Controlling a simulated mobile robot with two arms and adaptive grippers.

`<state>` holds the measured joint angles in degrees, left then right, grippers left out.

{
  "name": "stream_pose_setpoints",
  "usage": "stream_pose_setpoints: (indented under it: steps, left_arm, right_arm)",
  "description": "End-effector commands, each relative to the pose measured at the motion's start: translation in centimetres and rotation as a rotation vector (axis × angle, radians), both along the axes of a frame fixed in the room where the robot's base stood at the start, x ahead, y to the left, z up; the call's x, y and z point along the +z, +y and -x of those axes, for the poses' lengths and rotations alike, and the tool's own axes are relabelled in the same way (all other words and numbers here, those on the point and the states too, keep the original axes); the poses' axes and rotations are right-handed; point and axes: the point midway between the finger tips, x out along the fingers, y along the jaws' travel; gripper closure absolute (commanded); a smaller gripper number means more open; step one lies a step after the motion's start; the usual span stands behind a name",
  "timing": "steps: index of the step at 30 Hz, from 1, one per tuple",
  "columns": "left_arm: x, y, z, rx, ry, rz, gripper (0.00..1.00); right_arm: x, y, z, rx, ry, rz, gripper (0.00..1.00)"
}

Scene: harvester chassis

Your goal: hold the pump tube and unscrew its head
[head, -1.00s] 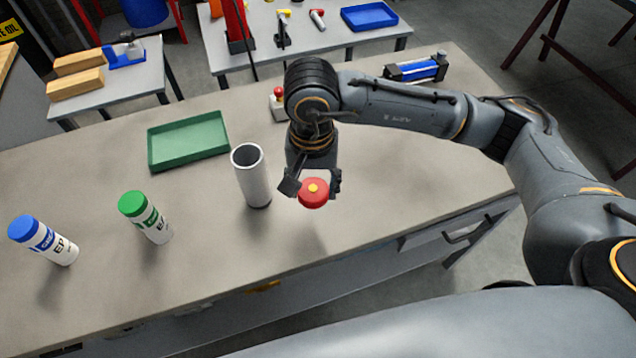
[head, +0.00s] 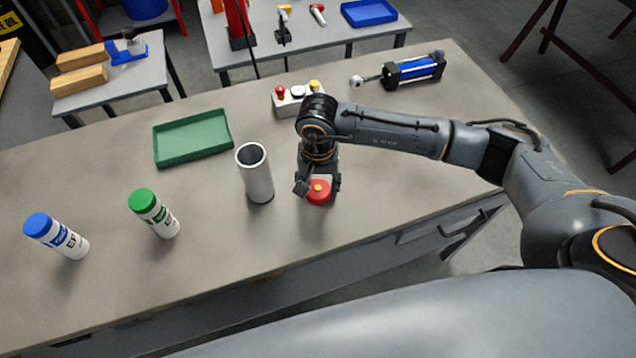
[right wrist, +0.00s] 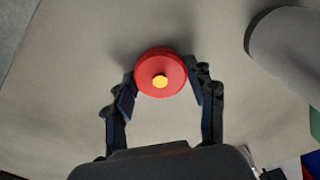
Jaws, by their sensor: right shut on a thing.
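The pump tube (head: 256,178) is a white, open-topped cylinder standing upright on the workbench. It also shows in part at the right of the right wrist view (right wrist: 290,45). The pump head (head: 319,196) is a red round cap with a yellow centre, apart from the tube and to its right. My right gripper (head: 318,189) is shut on the head, low over the bench near its front edge. In the right wrist view the head (right wrist: 150,70) sits between the fingertips (right wrist: 162,78). I cannot tell whether it touches the bench. My left gripper is not in view.
A green tray (head: 193,140) lies behind the tube. A green-capped bottle (head: 160,220) and a blue-capped bottle (head: 65,240) stand to the left. A button box (head: 290,103) and a blue cylinder (head: 415,70) lie at the back. The bench between bottles and tube is clear.

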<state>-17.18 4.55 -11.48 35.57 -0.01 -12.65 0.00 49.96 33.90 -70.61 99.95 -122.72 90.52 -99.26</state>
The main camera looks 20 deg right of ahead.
Motion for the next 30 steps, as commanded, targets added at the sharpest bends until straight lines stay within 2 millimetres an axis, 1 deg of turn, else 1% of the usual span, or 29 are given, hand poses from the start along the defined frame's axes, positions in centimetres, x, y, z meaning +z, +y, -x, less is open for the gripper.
stream_pose_setpoints:
  steps: [4,5,6,7,8,17,20,21,23,26,30]
  left_arm:
    - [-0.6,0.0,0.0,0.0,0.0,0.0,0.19]
    - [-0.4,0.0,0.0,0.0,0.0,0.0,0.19]
    - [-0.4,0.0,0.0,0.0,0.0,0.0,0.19]
    - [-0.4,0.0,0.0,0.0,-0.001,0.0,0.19]
    - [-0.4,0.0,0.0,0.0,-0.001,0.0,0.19]
    - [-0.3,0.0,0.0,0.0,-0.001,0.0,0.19]
    - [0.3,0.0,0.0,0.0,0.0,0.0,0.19]
    - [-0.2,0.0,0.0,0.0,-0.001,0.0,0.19]
    - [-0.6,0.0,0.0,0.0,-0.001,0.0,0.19]
    - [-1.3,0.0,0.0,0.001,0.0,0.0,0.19]
    - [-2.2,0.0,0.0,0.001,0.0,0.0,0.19]
  right_arm:
    - [-0.4,0.0,0.0,0.0,-0.001,0.0,0.82]
    - [-0.3,0.0,0.0,0.0,-0.001,0.0,0.38]
    - [-0.2,0.0,0.0,0.0,0.0,0.0,0.3]
    - [-0.2,0.0,0.0,0.0,0.0,0.0,0.24]
    - [-0.2,0.0,0.0,0.0,0.0,0.0,0.22]
    - [-0.1,0.0,0.0,-0.001,0.0,0.0,0.22]
    - [0.3,0.0,0.0,-0.001,0.001,0.0,0.22]
    - [0.5,0.0,-0.1,0.0,-0.003,-0.001,0.22]
    - [1.3,0.0,-0.2,-0.001,-0.004,-0.003,0.22]
    - [3.2,0.0,-0.2,0.001,-0.007,-0.002,0.22]
    - [6.4,0.0,-0.2,0.0,-0.007,-0.002,0.22]
